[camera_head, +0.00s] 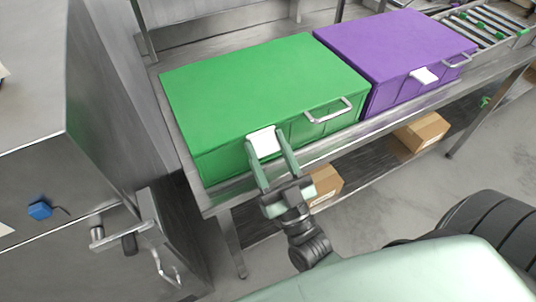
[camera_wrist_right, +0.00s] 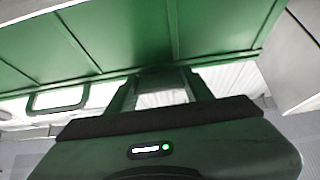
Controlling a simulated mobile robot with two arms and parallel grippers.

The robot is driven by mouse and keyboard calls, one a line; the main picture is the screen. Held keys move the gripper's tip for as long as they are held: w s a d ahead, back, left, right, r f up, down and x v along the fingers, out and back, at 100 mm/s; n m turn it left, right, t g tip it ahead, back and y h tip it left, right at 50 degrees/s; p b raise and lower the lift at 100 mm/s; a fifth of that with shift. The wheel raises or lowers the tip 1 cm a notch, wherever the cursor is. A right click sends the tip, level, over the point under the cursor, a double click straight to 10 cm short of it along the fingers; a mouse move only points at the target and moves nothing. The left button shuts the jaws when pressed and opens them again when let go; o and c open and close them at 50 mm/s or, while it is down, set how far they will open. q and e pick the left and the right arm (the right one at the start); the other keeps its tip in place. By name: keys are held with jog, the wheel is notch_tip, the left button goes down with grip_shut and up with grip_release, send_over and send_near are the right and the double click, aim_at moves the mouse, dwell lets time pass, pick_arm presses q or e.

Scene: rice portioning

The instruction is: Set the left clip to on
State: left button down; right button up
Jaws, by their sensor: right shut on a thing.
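A white clip (camera_head: 263,140) sits at the front left of the green box (camera_head: 262,85), at the lid's edge. My right gripper (camera_head: 266,145) reaches up to it from the front, with one finger on each side, and is shut on it. In the right wrist view, a white patch shows between the fingers of the right gripper (camera_wrist_right: 161,84), below the green box wall (camera_wrist_right: 130,38). A second white clip (camera_head: 425,76) is on the front of the purple box (camera_head: 395,42). My left gripper is not in view.
A metal handle (camera_head: 328,110) sticks out from the green box, right of the clip. Another handle (camera_head: 459,61) is on the purple box. Both boxes stand on a steel table (camera_head: 224,199). Cardboard boxes (camera_head: 420,131) lie on its lower shelf. A steel cabinet (camera_head: 60,200) stands close on the left.

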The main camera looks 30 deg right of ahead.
dwell(0.4)
jog(key=o, duration=1.4)
jog(key=shift+b+v, duration=1.3)
jog(key=shift+v, duration=2.65)
jog(key=shift+w, duration=0.1)
